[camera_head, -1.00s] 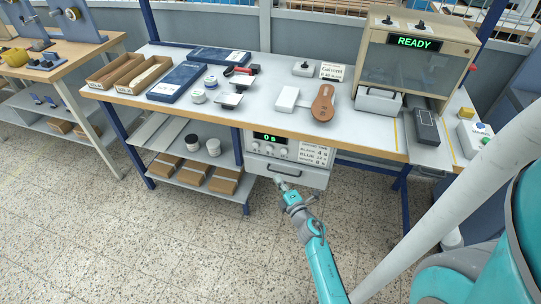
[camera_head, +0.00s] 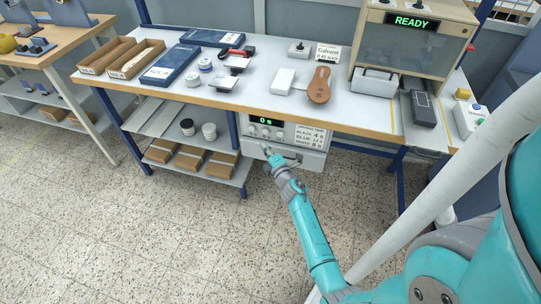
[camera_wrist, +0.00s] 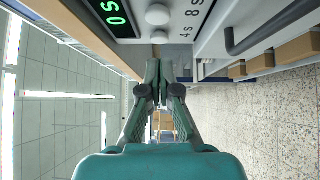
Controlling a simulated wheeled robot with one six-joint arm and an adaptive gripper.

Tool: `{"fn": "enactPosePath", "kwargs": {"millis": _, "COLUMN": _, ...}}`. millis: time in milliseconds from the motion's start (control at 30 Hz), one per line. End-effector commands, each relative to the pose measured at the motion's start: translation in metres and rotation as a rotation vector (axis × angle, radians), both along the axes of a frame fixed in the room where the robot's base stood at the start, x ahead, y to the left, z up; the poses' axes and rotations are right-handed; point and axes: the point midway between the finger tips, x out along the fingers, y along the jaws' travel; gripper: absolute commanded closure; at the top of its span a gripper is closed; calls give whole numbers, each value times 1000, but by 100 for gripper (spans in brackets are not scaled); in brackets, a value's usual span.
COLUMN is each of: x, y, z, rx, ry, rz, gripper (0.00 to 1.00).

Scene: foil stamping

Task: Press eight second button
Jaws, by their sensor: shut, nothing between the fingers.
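The timer panel (camera_head: 285,135) is under the bench's front edge. Its green display (camera_head: 265,122) reads "0 s", and so does the display in the wrist view (camera_wrist: 113,14). Pale round buttons sit below the display; the wrist view shows one beside the "8 s" print (camera_wrist: 157,14) and one by "4 s" (camera_wrist: 158,37). My gripper (camera_head: 267,151) is shut and empty, in front of the panel's lower left part. In the wrist view its closed fingertips (camera_wrist: 165,68) are to one side of both buttons. Contact with the panel cannot be made out.
A drawer-like front with a grey handle (camera_head: 285,160) is under the panel. The bench (camera_head: 215,88) above holds a wooden-handled tool (camera_head: 319,84), trays and a press box reading READY (camera_head: 412,20). A lower shelf (camera_head: 205,165) with cartons stands left. Speckled floor is open in front.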

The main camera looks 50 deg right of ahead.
Motion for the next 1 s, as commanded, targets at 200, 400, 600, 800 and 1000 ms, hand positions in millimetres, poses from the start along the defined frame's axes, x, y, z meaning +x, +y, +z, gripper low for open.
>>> {"fn": "enactPosePath", "kwargs": {"millis": 200, "x": 17, "y": -27, "z": 2, "rx": 0, "ry": -1, "rz": -2, "gripper": 100}}
{"fn": "enactPosePath", "kwargs": {"millis": 400, "x": 22, "y": -41, "z": 2, "rx": -1, "ry": 0, "rz": -1, "gripper": 100}}
{"fn": "enactPosePath", "kwargs": {"millis": 600, "x": 22, "y": -43, "z": 1, "rx": -1, "ry": 0, "rz": 0, "gripper": 100}}
{"fn": "enactPosePath", "kwargs": {"millis": 800, "x": 22, "y": -43, "z": 1, "rx": -1, "ry": 0, "rz": 0, "gripper": 100}}
{"fn": "enactPosePath", "kwargs": {"millis": 1000, "x": 27, "y": -58, "z": 2, "rx": -1, "ry": 0, "rz": -2, "gripper": 100}}
